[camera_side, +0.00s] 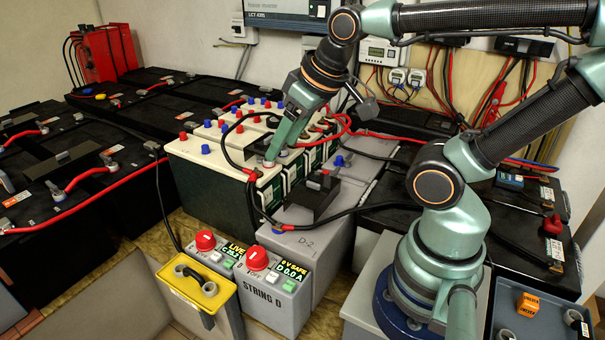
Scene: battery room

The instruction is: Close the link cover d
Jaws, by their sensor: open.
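A black link cover (318,198) sits on top of the grey battery marked D-2 (315,250), with a raised black part standing up from it. I take this to be link cover d; its hinge and exact lid angle are too small to tell. My gripper (270,161) points down at the near edge of the cream-topped battery, up and left of the cover and apart from it. Its jaws are open, and nothing shows held between them.
Red and black cables loop close around my gripper and the cover. A STRING D control box (272,296) with a red knob and a yellow box (197,287) stand in front. Black batteries fill the left (75,200) and right. A tray (500,300) lies at lower right.

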